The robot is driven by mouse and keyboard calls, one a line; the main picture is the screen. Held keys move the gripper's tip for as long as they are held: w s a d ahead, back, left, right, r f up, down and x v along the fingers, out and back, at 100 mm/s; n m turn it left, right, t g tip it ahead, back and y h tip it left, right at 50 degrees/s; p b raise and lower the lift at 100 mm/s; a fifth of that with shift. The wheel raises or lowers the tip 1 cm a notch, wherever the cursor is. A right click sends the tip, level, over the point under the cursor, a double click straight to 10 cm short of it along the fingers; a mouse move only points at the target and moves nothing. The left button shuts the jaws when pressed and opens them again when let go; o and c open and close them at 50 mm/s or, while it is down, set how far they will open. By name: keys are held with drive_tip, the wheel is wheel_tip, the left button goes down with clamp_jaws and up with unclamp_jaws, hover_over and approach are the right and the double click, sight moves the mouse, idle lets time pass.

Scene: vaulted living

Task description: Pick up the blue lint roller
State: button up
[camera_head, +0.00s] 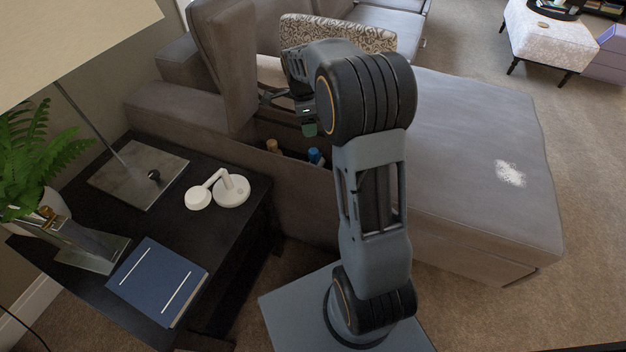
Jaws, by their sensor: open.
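A small blue object (315,156), likely the blue lint roller, shows in a dark recess of the grey sofa, just left of my arm. Only its rounded blue top and a bit of whitish surface show; the rest is hidden by the recess edge and my arm. My gripper (288,114) is above and slightly left of it, over the sofa. Its jaws are open, with one dark finger reaching left and a greenish tip lower right. I see nothing held between them, and it appears apart from the blue object.
A tan-topped object (272,146) stands in the same recess, to the left. The sofa armrest (180,115) and upright cushion (226,60) are close by.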

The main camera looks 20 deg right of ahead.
drive_tip(key=m+b, duration=0.1)
drive_tip(key=b, duration=0.2)
approach(314, 157)
drive_tip(key=f, duration=0.2)
drive_tip(key=w+f, duration=0.1)
drive_tip(key=d+f, duration=0.1)
drive_tip(key=f, duration=0.1)
drive_tip(key=shift+w+d+f, duration=0.1)
drive_tip(key=shift+w+f, duration=0.15)
drive_tip(key=shift+f, duration=0.1)
drive_tip(key=shift+s+d+f+b, duration=0.15)
drive_tip(key=shift+f+b, duration=0.75)
drive_tip(key=shift+f, duration=0.65)
drive_tip(key=shift+s+d+f+b, duration=0.1)
drive_tip(key=shift+f+b, duration=0.75)
drive_tip(key=shift+f, duration=0.7)
drive_tip(key=shift+c, duration=0.3)
clamp_jaws()
